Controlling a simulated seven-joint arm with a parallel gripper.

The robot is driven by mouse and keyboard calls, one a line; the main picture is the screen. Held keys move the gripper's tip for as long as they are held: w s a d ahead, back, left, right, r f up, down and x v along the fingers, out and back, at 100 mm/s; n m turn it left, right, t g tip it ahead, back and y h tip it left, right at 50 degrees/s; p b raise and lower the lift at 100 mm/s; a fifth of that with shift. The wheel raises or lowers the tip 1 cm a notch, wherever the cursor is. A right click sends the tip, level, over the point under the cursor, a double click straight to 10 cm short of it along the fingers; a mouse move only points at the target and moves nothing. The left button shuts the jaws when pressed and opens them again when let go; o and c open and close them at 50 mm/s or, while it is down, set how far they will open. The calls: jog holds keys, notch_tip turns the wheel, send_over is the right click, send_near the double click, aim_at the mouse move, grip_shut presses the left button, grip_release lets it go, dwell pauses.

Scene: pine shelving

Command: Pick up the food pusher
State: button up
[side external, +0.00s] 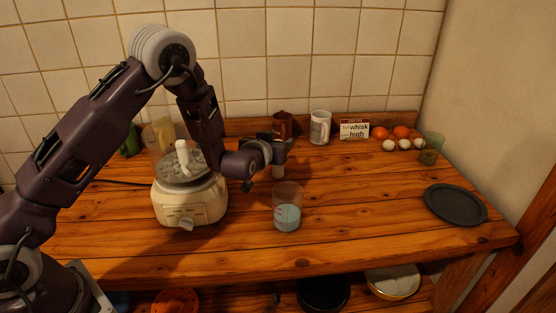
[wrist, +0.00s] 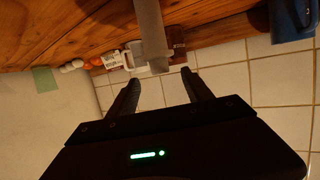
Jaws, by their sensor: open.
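A pale cylindrical piece, apparently the food pusher (side external: 278,171), stands upright on the counter just below my gripper (side external: 284,148) in the side view. In the wrist view the pusher (wrist: 148,22) is a grey shaft with a wider end, ahead of my gripper (wrist: 160,74) and roughly in line with the gap between its fingers. My gripper is open and nothing is held. In the side view my gripper hides the pusher's upper part. I cannot tell whether a finger touches it.
A cream food processor (side external: 190,205) with a white upright piece on its lid stands to the left. A clear cup (side external: 288,212) with pale blue contents is in front. A white mug (side external: 320,128), brown canister (side external: 283,124), card (side external: 354,129) and eggs stand behind. A dark plate (side external: 455,205) lies right.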

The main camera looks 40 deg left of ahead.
notch_tip(320, 180, down, 7)
jog(key=shift+a+f, duration=0.15)
jog(key=x, duration=0.2)
jog(key=shift+w+a+f, duration=0.1)
jog(key=shift+w+f, duration=0.15)
jog(key=shift+f, duration=0.05)
jog(key=shift+w, duration=0.25)
grip_shut()
